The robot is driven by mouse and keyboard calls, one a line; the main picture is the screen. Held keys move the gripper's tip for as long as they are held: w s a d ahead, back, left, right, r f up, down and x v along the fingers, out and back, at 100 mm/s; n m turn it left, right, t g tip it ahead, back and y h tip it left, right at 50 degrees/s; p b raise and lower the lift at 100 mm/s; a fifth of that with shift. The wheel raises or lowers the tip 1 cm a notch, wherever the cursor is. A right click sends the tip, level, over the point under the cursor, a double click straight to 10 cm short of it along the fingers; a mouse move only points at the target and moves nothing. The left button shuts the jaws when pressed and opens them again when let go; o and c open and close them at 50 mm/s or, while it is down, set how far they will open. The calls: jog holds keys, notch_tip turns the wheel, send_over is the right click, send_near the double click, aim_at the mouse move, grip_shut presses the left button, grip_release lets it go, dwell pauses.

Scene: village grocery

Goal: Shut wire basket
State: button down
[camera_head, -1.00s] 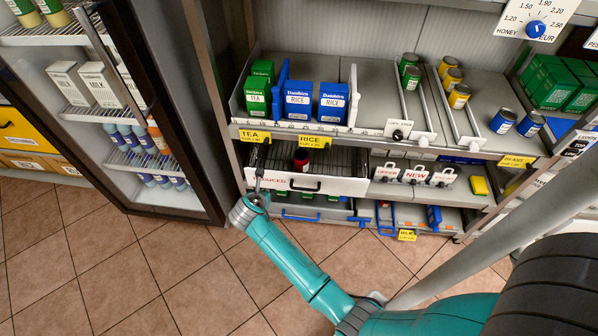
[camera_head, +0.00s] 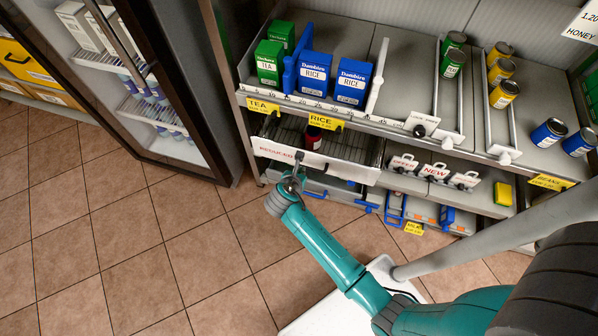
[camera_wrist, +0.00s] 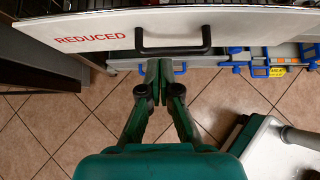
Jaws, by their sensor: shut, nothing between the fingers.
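The wire basket (camera_head: 345,148) is a pull-out drawer under the rice shelf, with dark wire mesh inside. It stands out from the shelf. Its white front (camera_wrist: 235,30) is marked REDUCED in red and has a black bar handle (camera_wrist: 174,50). A dark jar with a red label (camera_head: 313,137) sits inside. My gripper (camera_head: 297,163) is in front of the basket front, just right of the label. In the wrist view my gripper (camera_wrist: 166,68) is shut and empty, its fingertips close to the handle; I cannot tell whether they touch.
Blue rice boxes (camera_head: 315,75) and green tea boxes (camera_head: 270,62) stand on the shelf above. Blue-handled baskets (camera_head: 395,207) are low on the right. A glass-door fridge (camera_head: 165,90) stands at the left. The tiled floor (camera_head: 150,250) in front is clear.

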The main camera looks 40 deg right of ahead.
aim_at(308, 155)
jog(key=w+d+f, duration=0.2)
jog(key=d, duration=0.1)
jog(key=w+d+f, duration=0.1)
jog(key=shift+w+d, duration=0.85)
jog(key=shift+d, duration=0.05)
jog(key=shift+w+d, duration=0.7)
jog(key=shift+d, duration=0.2)
jog(key=shift+w+d, duration=0.7)
jog(key=shift+d, duration=0.2)
jog(key=shift+a, duration=0.1)
